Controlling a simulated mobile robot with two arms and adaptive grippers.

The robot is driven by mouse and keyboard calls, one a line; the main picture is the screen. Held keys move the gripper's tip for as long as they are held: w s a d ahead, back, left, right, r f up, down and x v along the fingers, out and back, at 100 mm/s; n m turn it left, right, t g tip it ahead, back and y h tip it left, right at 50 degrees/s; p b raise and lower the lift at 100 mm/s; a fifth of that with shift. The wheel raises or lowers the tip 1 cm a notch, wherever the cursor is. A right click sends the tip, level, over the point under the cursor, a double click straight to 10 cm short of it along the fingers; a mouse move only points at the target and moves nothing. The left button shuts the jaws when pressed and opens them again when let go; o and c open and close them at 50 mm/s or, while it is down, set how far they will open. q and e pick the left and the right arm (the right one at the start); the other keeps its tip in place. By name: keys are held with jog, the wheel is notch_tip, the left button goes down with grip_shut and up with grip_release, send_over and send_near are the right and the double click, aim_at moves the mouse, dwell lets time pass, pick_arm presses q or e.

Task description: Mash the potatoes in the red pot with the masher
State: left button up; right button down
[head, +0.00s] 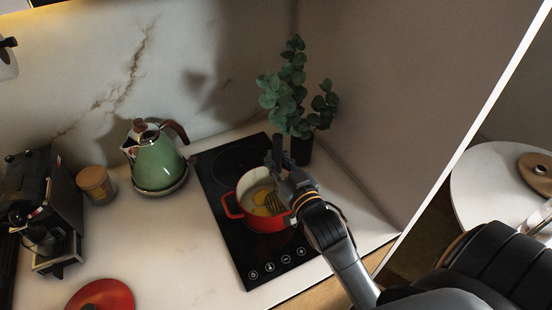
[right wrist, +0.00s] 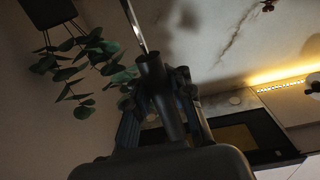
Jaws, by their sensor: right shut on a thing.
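The red pot (head: 262,223) stands on the black hob, with yellow potato pieces (head: 260,197) inside. My right gripper (head: 284,163) is above the pot's right side, shut on the masher. The masher's wire head (head: 273,204) shows inside the pot among the potatoes; whether it presses on them or on the bottom is unclear. In the right wrist view the dark masher handle (right wrist: 162,95) sits between the fingers, with a bright metal shaft beyond it. My gripper and arm hide part of the pot's right side. My left gripper is not seen.
A green kettle (head: 157,162) stands left of the hob (head: 232,168), near a lidded jar (head: 96,184) and a coffee machine (head: 45,215). A red lid (head: 101,297) lies at the front. A potted plant (head: 299,147) stands close behind my gripper. The middle counter is clear.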

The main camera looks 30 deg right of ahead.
jog(key=shift+r+p, duration=0.45)
jog(key=shift+r, duration=0.4)
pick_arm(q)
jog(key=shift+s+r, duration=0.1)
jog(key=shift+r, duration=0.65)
pick_arm(e)
jog(key=shift+w, duration=0.1)
jog(key=shift+w+a, duration=0.15)
jog(key=shift+w, duration=0.05)
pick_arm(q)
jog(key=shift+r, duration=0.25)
pick_arm(e)
jog(key=w, duration=0.1)
jog(key=w+a, duration=0.1)
jog(key=w, duration=0.1)
jog(key=shift+w+a, duration=0.2)
jog(key=shift+a, duration=0.05)
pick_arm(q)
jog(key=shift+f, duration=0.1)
pick_arm(e)
jog(key=shift+f, duration=0.1)
